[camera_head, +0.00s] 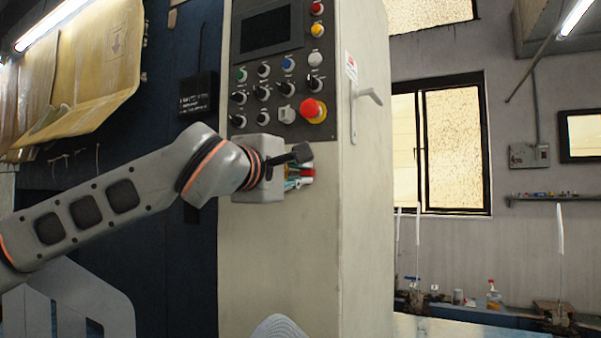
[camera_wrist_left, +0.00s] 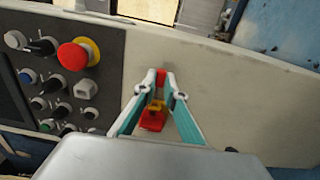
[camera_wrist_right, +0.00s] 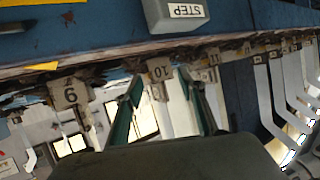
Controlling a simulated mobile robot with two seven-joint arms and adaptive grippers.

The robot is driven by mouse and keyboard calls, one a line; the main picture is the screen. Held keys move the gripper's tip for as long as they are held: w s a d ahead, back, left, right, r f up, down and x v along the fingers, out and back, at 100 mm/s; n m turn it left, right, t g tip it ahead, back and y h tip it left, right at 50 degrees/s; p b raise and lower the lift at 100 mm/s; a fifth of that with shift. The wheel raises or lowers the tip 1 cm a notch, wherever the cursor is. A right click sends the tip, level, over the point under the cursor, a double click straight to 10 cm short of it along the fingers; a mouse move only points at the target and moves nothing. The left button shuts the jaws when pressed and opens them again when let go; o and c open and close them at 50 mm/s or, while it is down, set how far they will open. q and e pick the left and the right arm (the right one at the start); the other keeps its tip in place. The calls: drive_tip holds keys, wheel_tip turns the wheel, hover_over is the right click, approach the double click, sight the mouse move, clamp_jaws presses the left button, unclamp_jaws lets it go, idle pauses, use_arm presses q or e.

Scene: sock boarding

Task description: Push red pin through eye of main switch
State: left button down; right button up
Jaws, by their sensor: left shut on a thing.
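My left gripper (camera_head: 306,174) is at the front of the pale cabinet, just below the control panel. In the left wrist view its teal fingers (camera_wrist_left: 161,75) are shut on a small red piece, which I take for the red pin (camera_wrist_left: 161,78). A red and yellow part, apparently the main switch (camera_wrist_left: 152,117), shows between the fingers, closer to the palm in the picture. Its eye is too small to make out, and I cannot tell whether the pin touches it. My right gripper (camera_wrist_right: 160,80) is open and empty, near a row of numbered tags.
The control panel (camera_head: 255,95) carries several knobs and a red emergency button (camera_head: 312,110). A lever handle (camera_head: 369,97) sticks out of the cabinet's right side.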

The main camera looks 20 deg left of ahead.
sight(291, 174)
drive_tip(key=shift+w+r, duration=0.1)
drive_tip(key=shift+r, duration=0.2)
idle(0.4)
use_arm(q)
drive_tip(key=shift+p, duration=0.3)
use_arm(e)
drive_tip(key=shift+w+r, duration=0.1)
drive_tip(key=shift+r, duration=0.15)
use_arm(q)
drive_tip(key=shift+w+a+p, duration=0.2)
drive_tip(key=shift+a, duration=0.65)
drive_tip(key=shift+w+a+p, duration=0.15)
drive_tip(key=shift+a+p, duration=0.05)
drive_tip(key=shift+a, duration=0.6)
use_arm(e)
drive_tip(key=shift+w+r+t, duration=0.15)
drive_tip(key=shift+w+r, duration=0.05)
drive_tip(key=shift+r, duration=0.25)
drive_tip(key=shift+w+r+t, duration=0.15)
drive_tip(key=shift+r, duration=0.3)
use_arm(q)
drive_tip(key=c, duration=2)
unclamp_jaws()
drive_tip(key=s, duration=0.4)
drive_tip(key=s+a, duration=0.1)
drive_tip(key=s, duration=0.3)
drive_tip(key=s+a, duration=0.1)
drive_tip(key=s, duration=0.2)
drive_tip(key=shift+s+a, duration=0.2)
drive_tip(key=shift+s, duration=0.2)
